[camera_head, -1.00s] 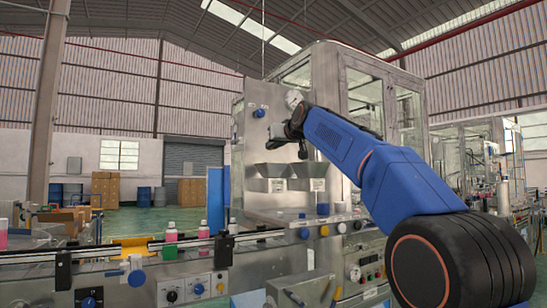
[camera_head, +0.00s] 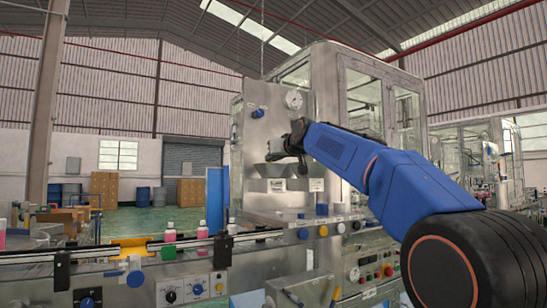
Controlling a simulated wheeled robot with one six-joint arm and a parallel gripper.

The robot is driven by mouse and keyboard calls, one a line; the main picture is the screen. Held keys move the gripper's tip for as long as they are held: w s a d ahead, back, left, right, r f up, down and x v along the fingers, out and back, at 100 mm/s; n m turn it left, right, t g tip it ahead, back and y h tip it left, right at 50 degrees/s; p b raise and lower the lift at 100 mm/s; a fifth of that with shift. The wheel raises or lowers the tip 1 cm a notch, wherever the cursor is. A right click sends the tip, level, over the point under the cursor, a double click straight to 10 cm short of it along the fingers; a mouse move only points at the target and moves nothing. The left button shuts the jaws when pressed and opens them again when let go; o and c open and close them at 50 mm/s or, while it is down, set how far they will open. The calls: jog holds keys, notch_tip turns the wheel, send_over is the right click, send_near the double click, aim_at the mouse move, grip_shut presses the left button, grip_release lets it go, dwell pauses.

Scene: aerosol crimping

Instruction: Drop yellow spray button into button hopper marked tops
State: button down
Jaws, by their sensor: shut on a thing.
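Two metal hoppers are mounted side by side on the machine front, a left one (camera_head: 266,185) and a right one (camera_head: 304,185). Each has a small white label, too small to read, so I cannot tell which is marked tops. My gripper (camera_head: 277,156) is just above the hopper mouths, closer to the left one, and partly covers the view of them. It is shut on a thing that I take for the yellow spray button. The button itself is too small or hidden to make out.
A pressure gauge (camera_head: 293,100) and a blue knob (camera_head: 258,113) stick out of the metal panel above the hoppers. A ledge with small caps lies below.

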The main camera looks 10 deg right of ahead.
jog(key=shift+f, duration=0.25)
jog(key=c, duration=1.7)
grip_release()
jog(key=shift+r, duration=0.45)
jog(key=shift+s+r, duration=0.2)
jog(key=v, duration=1.1)
jog(key=shift+s+d, duration=0.1)
jog(key=shift+s, duration=0.2)
